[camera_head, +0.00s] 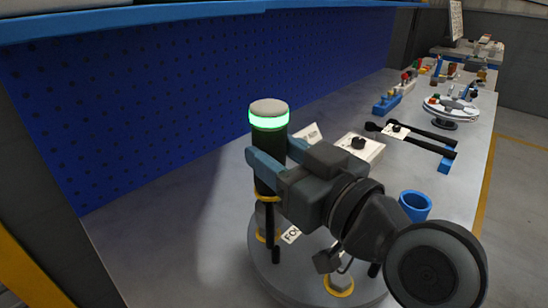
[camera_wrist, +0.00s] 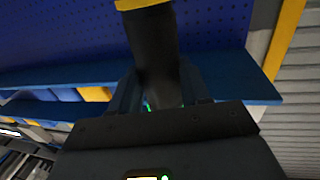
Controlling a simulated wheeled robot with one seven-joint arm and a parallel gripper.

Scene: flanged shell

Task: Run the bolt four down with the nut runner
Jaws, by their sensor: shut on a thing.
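My gripper (camera_head: 272,163) is shut on the nut runner (camera_head: 268,140), a dark upright cylinder with a grey cap and a glowing green ring. Its dark barrel and a yellow band (camera_wrist: 143,4) show in the wrist view, between my fingers (camera_wrist: 160,95). The nut runner's lower end is over the left part of the round grey flanged shell (camera_head: 268,284). Yellow rings mark spots on the shell, one (camera_head: 339,288) at its front. A partly covered white label (camera_head: 291,234) lies near the runner. Bolt four and its contact with the runner cannot be made out.
A blue cup (camera_head: 415,205) stands right of the shell. Behind are a white box with a black knob (camera_head: 360,147), black-handled tools (camera_head: 420,138) and a round white tray (camera_head: 451,108). A blue pegboard (camera_head: 200,85) backs the bench. The bench is clear at left.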

